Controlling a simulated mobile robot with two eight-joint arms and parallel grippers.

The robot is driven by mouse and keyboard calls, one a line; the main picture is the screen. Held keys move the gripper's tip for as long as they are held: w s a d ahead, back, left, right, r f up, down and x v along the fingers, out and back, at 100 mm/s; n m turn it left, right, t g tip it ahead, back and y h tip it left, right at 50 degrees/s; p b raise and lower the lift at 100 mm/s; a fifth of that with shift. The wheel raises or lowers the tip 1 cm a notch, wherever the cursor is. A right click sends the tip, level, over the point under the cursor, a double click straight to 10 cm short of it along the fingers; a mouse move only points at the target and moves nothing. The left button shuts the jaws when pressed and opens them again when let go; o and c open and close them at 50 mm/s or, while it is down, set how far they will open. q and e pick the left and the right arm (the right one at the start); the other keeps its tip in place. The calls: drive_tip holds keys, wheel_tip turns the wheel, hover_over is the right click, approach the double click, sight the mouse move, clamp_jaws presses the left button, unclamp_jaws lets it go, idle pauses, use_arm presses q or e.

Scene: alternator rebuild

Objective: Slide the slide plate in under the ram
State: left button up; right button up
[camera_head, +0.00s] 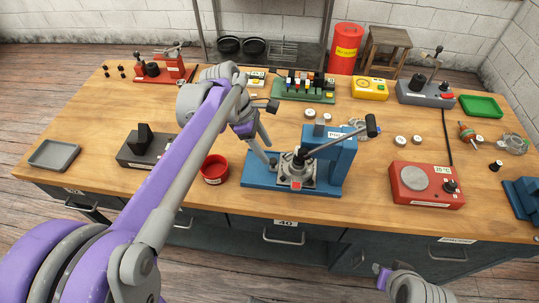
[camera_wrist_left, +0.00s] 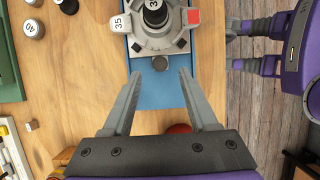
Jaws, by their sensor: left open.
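The blue press (camera_head: 335,160) stands at the table's front middle, its long lever (camera_head: 340,138) ending in a black knob. The slide plate (camera_head: 283,184), a flat grey plate, lies on its blue base and bears a grey housing (camera_head: 297,172) with a black round part. In the left wrist view the plate (camera_wrist_left: 180,46) shows a red block at its corner. The ram's underside is hidden. My left gripper (camera_head: 270,154) is open and empty beside the plate's left end; its fingers (camera_wrist_left: 172,68) point at the plate without touching it. My right arm (camera_head: 405,287) shows partly at the bottom.
A red cup (camera_head: 214,169) stands left of the press, with a black block fixture (camera_head: 146,146) further left. A red hot plate (camera_head: 428,184) stands to the right. A green board (camera_head: 304,95) lies behind. Small round parts lie right of the press.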

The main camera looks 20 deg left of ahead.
sight(273, 160)
use_arm(q)
drive_tip(key=shift+x, duration=1.9)
clamp_jaws()
